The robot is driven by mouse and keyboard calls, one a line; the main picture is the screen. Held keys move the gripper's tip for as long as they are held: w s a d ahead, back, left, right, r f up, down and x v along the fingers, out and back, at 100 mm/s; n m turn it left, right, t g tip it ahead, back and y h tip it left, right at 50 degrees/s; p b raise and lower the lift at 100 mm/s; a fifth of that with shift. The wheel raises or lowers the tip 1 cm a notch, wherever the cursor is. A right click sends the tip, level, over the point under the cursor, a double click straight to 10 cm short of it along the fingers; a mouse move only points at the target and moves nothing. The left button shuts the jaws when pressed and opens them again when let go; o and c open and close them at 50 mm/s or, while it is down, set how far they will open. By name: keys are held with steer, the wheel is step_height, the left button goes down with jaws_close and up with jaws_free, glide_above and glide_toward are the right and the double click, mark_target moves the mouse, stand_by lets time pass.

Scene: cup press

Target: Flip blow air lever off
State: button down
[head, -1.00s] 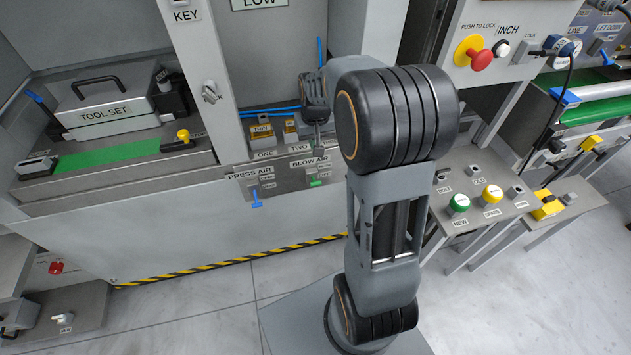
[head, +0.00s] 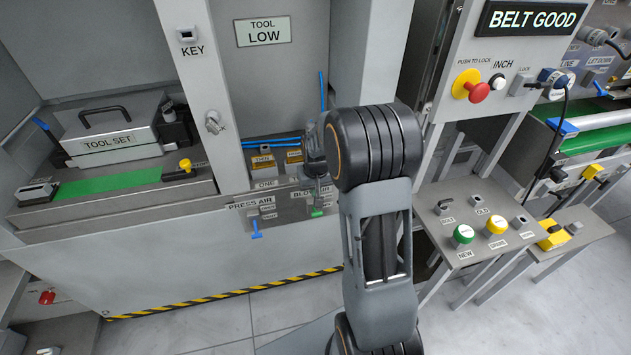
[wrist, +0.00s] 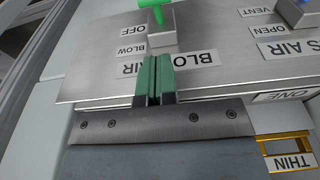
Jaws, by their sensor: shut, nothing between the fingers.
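The blow air lever is green; in the head view its handle (head: 317,213) hangs at the front of the grey valve panel (head: 284,210). In the wrist view the green handle (wrist: 153,4) is cut by the top edge, on a metal block (wrist: 162,27). I cannot tell which label the lever is set to. My gripper (wrist: 154,68) is shut and empty, its green fingertips apart from the handle, over the BLOW AIR label. In the head view my arm partly hides it.
The blue press air lever (head: 257,233) is left of the green one on the same panel. Yellow THIN blocks (head: 262,163) stand behind. A grey post with a key switch (head: 214,122) rises at left. A button table (head: 475,215) stands at right.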

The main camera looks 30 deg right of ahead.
mark_target(316, 211)
steer(key=f, duration=0.1)
steer(key=s+f, duration=0.1)
steer(key=f, duration=0.1)
steer(key=shift+a+f, duration=0.1)
steer(key=shift+f, duration=0.15)
steer(key=shift+s+a+f, duration=0.1)
steer(key=shift+s+f, duration=0.5)
steer(key=shift+f, duration=0.1)
